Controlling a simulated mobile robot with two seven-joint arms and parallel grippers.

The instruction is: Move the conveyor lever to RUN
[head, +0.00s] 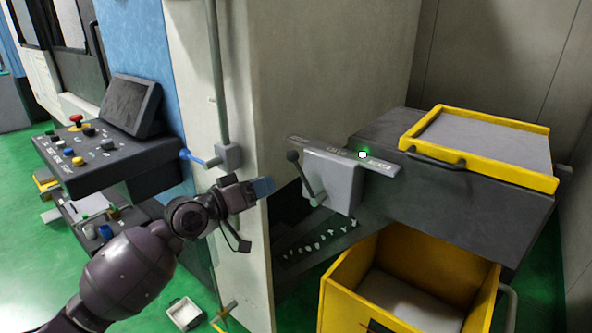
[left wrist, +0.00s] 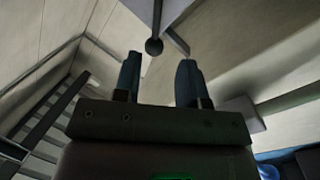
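The conveyor lever (head: 306,178) is a thin rod with a black ball knob on a grey box (head: 337,173). It leans to the left, towards one end of the label plate (head: 378,165), whose lettering is too small to read. My left gripper (head: 264,187) has blue fingertips and is just left of the lever, apart from it. In the left wrist view its two fingers (left wrist: 158,80) are spread with nothing between them. The black knob (left wrist: 154,46) shows beyond the tips, roughly in line with the gap. My right gripper is in neither view.
A green light (head: 362,154) glows by the plate. A dark conveyor housing with a yellow-rimmed tray (head: 477,112) stands right, above a yellow bin (head: 345,262). A pale cabinet panel (head: 300,80) rises behind my gripper. A control console (head: 110,150) and blue handle (head: 200,159) are left.

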